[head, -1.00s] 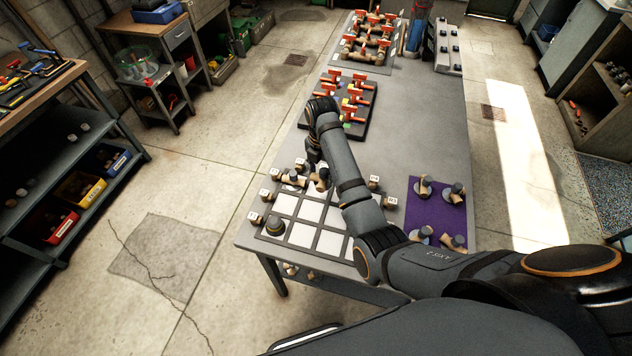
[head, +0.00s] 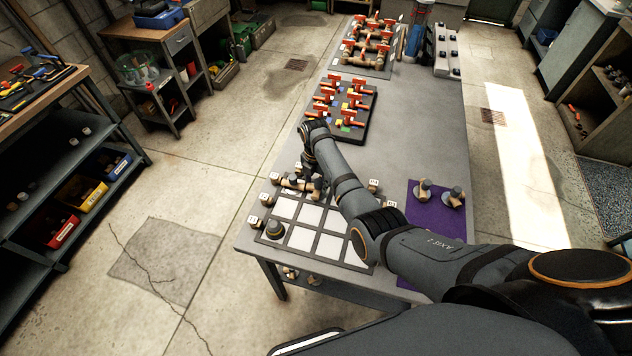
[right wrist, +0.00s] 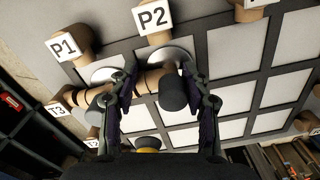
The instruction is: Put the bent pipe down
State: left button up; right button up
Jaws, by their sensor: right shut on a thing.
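My right gripper (head: 312,178) is low over the far-left part of the white-celled grid board (head: 301,239). In the right wrist view, its two jaws (right wrist: 160,88) are shut on the bent pipe (right wrist: 151,82), a tan and brown piece with a dark round end (right wrist: 174,92) facing the camera. The pipe lies across between the jaws, close over the board near the P1 label (right wrist: 63,47) and P2 label (right wrist: 153,15). Whether it touches the board cannot be told. In the head view the arm and fingers partly hide it. My left gripper is not in view.
A dark round fitting (head: 274,229) stands on the board's near-left cell. Labelled tan pegs line the board's edges. A purple mat (head: 418,208) at right bears pipe pieces. A dark tray (head: 357,126) with red-handled valves stands beyond my gripper.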

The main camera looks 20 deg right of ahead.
jog(key=shift+f, duration=0.1)
jog(key=o, duration=1.3)
jog(key=shift+o, duration=0.2)
jog(key=shift+r, duration=0.45)
notch_tip(320, 180, up, 11)
jog(key=b, duration=0.1)
jog(key=shift+r, duration=0.2)
jog(key=shift+a, duration=0.1)
